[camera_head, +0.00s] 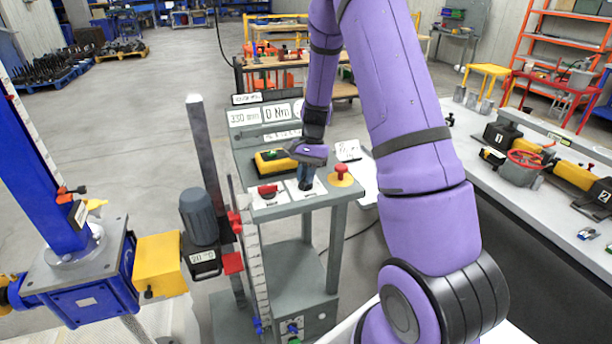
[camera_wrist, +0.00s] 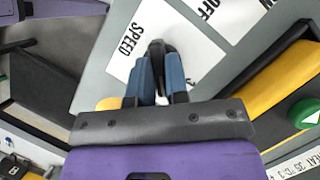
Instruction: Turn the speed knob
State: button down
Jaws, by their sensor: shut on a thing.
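The speed knob (camera_wrist: 158,47) is black and sits on a white plate marked SPEED (camera_wrist: 127,40) in the wrist view. My gripper (camera_wrist: 158,72) has its two blue fingers shut on the knob, one on each side, from above. In the head view my gripper (camera_head: 305,182) points down at the front of the grey control console (camera_head: 282,209). The knob is mostly hidden there by the fingers.
A red switch (camera_head: 267,190) stands left of my gripper and a red stop button (camera_head: 341,171) on yellow stands right. A yellow pendant (camera_head: 272,161) lies behind. A blue screw jack with a grey motor (camera_head: 199,216) is at left. A workbench (camera_head: 540,205) is at right.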

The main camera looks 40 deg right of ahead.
jog(key=c, duration=1.1)
grip_release()
jog(key=v, duration=1.1)
